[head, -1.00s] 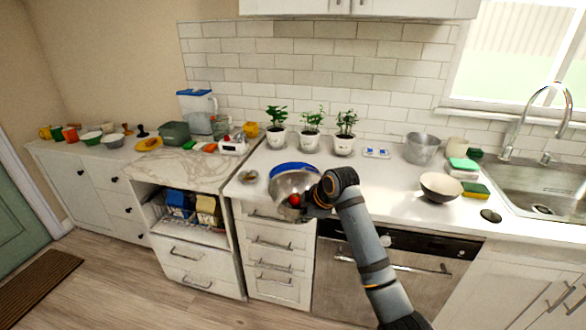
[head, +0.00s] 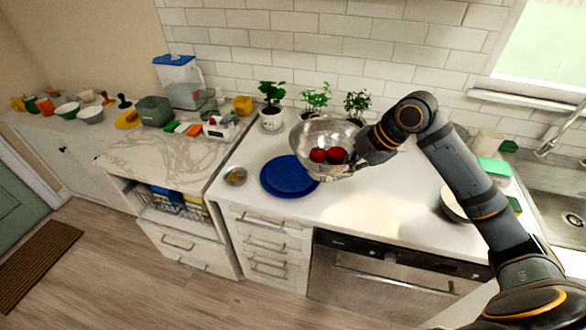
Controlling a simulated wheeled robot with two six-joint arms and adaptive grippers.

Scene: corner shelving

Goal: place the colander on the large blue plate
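The colander (head: 325,131) is a shiny metal bowl with red round fruits (head: 328,155) inside. It is tilted so its inside faces me. My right gripper (head: 362,158) is at its right rim and appears shut on it; the fingertips are partly hidden. The colander seems held above the counter, to the upper right of the large blue plate (head: 283,178), and overlaps the plate's right edge in the picture. The plate lies flat on the white counter with its bare surface showing. My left gripper is not in view.
Potted plants (head: 271,117) stand along the wall behind the colander. A small round dish (head: 236,176) sits left of the plate. A bowl (head: 453,204) and the sink (head: 560,205) are at right, partly behind my arm. Counter in front of the plate is clear.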

